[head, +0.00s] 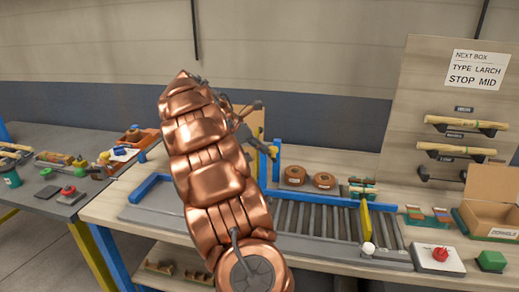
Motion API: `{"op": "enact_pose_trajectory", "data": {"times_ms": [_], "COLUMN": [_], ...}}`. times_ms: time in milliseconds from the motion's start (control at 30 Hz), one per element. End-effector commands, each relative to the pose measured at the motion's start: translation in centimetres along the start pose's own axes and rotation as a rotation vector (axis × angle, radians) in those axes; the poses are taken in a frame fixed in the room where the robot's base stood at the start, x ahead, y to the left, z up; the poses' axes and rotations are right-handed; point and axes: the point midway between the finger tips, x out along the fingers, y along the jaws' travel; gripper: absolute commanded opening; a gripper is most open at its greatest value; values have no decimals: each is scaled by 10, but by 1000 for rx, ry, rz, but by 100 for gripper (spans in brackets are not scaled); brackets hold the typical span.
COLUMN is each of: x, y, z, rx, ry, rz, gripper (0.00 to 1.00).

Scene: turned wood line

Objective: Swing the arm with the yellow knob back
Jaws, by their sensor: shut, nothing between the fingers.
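A small yellow knob (272,150) shows beside a blue upright (276,165) at the back of the roller conveyor. The swing arm it belongs to cannot be made out clearly; my copper arm covers much of that area. My gripper (262,141) is dark, partly hidden behind my own arm, and appears close to the yellow knob. Whether it touches the knob cannot be told. Its fingers look closed with nothing held.
The roller conveyor (301,216) has a blue rail, a yellow plate (365,220) and a white ball (368,248) near its right end. Two brown round pieces (296,175) lie behind it. A red button box (438,258) and open cardboard box (490,215) stand right.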

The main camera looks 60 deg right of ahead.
Motion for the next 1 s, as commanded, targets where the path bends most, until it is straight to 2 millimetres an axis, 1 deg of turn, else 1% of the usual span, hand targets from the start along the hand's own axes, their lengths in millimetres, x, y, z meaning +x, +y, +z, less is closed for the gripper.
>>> {"op": "enact_pose_trajectory", "data": {"times_ms": [333, 600, 800, 1000], "x": [4, 12, 18, 20], "y": [-5, -9, -9, -9], "z": [11, 17, 20, 21], "rx": [-72, -129, -130, -127], "ry": [0, 2, 1, 0], "rz": [72, 123, 129, 127], "gripper": [0, 0, 0, 0]}}
